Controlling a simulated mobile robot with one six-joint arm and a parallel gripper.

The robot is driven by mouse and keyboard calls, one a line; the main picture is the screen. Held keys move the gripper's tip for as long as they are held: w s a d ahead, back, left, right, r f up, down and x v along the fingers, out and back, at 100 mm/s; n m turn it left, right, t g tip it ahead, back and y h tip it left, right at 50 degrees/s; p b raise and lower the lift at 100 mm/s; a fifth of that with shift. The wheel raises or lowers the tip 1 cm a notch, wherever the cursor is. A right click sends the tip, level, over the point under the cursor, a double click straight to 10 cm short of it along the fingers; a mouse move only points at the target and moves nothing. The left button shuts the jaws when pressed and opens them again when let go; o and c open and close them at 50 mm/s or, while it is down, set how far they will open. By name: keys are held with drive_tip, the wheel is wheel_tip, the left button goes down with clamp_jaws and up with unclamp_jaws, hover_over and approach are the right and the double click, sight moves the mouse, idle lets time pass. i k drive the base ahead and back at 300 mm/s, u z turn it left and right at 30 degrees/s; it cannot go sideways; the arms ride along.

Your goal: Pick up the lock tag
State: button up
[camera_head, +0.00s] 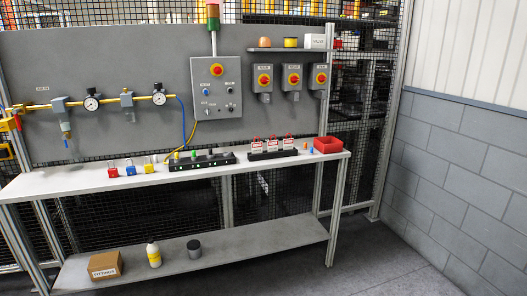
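Several small red-and-white tags stand in a row in a black holder (273,154) toward the right of the workbench (80,184). They look like lock tags: a left one (256,146), a middle one (272,145) and a right one (288,143). They are upright, with red tops; any print is too small to read. My gripper is not in view, so whether it is open or shut does not show.
Red, blue and yellow padlocks (130,169) stand at the bench's left. A black strip (203,162) with small coloured parts lies beside the holder. A red bin (328,145) sits at the right end. A control box (216,87) hangs behind. Floor (390,262) at right is clear.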

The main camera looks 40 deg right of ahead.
sight(272, 146)
drive_tip(key=z, duration=0.15)
drive_tip(key=i, duration=0.9)
drive_tip(key=u, duration=0.05)
